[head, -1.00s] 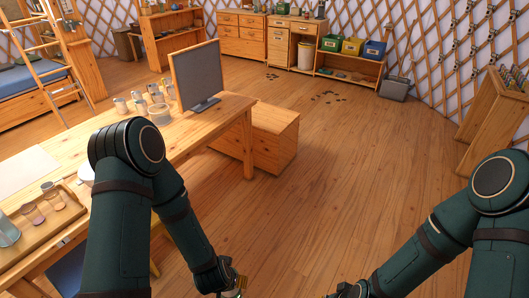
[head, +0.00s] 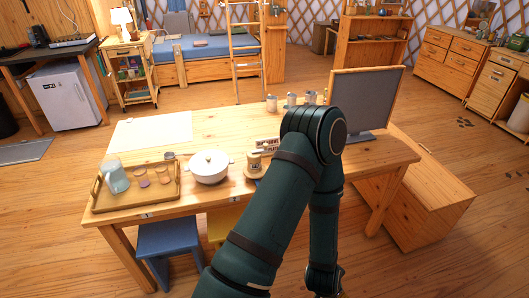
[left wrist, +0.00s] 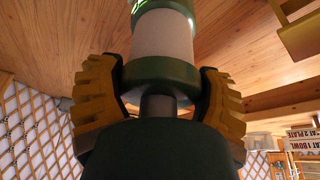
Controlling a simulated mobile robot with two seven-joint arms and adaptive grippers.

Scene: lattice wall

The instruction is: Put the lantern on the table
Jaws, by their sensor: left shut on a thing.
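My left gripper (left wrist: 160,100) is shut on a lantern with green ends and a pale middle (left wrist: 165,38), its yellow fingers on both sides of it. In the head view my left arm hangs in front of the wooden table (head: 225,122), and its hand is at the bottom edge, with the lantern not clearly visible there. The table has bare wood around its middle and right front. My right gripper is not in view.
A wooden chest (head: 430,200) is at the right.

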